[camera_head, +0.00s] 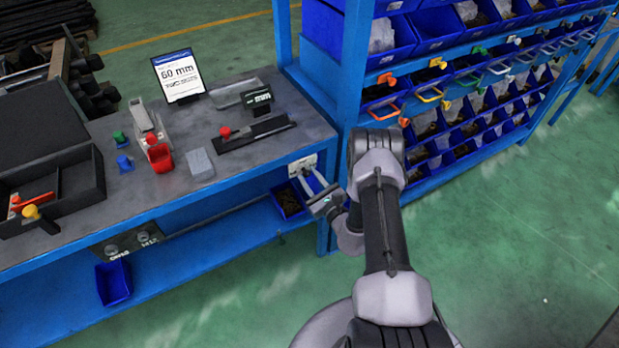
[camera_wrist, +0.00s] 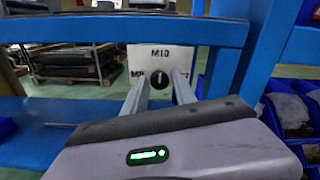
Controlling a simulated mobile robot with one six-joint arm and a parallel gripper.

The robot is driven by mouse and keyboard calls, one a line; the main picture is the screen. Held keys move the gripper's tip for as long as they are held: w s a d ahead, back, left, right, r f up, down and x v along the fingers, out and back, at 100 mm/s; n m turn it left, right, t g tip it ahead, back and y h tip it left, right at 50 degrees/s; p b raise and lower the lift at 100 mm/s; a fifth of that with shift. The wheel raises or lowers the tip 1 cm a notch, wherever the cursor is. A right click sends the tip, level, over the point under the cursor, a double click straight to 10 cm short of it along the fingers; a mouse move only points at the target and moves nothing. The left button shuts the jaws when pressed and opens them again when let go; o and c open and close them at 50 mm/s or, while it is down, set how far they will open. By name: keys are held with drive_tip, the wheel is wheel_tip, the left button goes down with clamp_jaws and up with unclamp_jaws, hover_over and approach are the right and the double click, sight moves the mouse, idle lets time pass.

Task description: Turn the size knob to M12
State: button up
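The size knob (camera_wrist: 159,78) is a small black round knob on a pale plate (camera_wrist: 148,55). M10 is printed above it; the labels to its left and right are partly covered by my fingers. The knob's pointing direction is too small to tell. In the head view the plate (camera_head: 302,164) is on the bench's front edge at its right end. My gripper (camera_wrist: 158,84) is open, its two fingers apart on either side of the knob in the wrist view. In the head view my gripper (camera_head: 308,183) is right at the plate; contact is not clear.
The blue bench post (camera_wrist: 231,60) stands just right of the plate. A blue bin (camera_head: 290,201) sits below on the lower shelf. A bin rack (camera_head: 345,70) rises to the right. Another panel with knobs (camera_head: 128,243) is on the bench front at left.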

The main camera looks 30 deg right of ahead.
clamp_jaws()
drive_tip(key=m, duration=0.4)
drive_tip(key=shift+f+b, duration=0.1)
drive_tip(key=shift+b, duration=0.25)
drive_tip(key=m, duration=0.3)
drive_tip(key=shift+m, duration=0.3)
drive_tip(key=m, duration=0.5)
drive_tip(key=shift+a, duration=0.1)
drive_tip(key=m, duration=0.5)
drive_tip(key=shift+m, duration=0.3)
